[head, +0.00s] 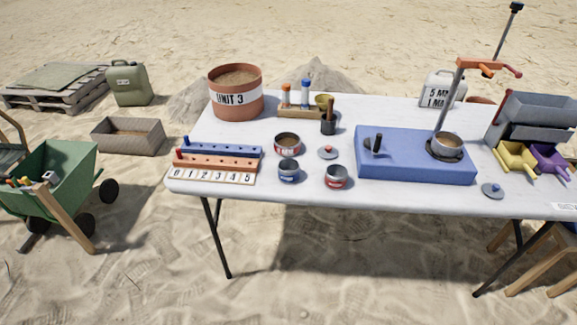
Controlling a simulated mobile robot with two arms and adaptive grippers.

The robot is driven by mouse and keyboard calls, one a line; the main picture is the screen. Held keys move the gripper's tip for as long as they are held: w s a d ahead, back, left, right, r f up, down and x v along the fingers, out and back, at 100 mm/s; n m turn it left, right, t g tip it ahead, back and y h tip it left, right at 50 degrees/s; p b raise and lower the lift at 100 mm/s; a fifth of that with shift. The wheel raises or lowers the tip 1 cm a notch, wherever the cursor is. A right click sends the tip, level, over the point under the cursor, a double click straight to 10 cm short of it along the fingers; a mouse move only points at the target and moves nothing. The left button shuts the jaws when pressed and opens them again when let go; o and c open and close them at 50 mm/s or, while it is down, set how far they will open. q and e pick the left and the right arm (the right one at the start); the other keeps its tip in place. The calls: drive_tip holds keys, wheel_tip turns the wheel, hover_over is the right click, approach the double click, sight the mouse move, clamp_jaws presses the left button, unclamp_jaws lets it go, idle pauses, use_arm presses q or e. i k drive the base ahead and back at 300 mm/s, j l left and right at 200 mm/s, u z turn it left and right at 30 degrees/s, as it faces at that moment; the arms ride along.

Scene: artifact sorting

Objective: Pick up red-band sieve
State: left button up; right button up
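Three small round metal pans stand on the white table (330,206), left of its middle. One with a red band (336,183) stands at the right, near the front edge. Another with a reddish band (287,151) is further back and seems to hold something brown. A blue-band one (288,177) stands in front of that. I cannot tell for sure which red-banded one is the sieve. Neither of my grippers is in view.
A blue machine base (415,172) holds a pan (447,141) under a tall post. A red-knob lid (327,154) and blue-knob lid (492,192) lie flat. A numbered peg rack (213,178) is at left. A UNIT 3 bucket (236,97) stands behind.

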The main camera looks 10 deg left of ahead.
sight(286, 143)
drive_tip(key=i+j+z, duration=0.25)
drive_tip(key=j, duration=0.35)
drive_tip(key=i+j+z, duration=0.15)
drive_tip(key=i+j, duration=0.15)
drive_tip(key=i+j+z, duration=0.15)
drive_tip(key=j, duration=0.25)
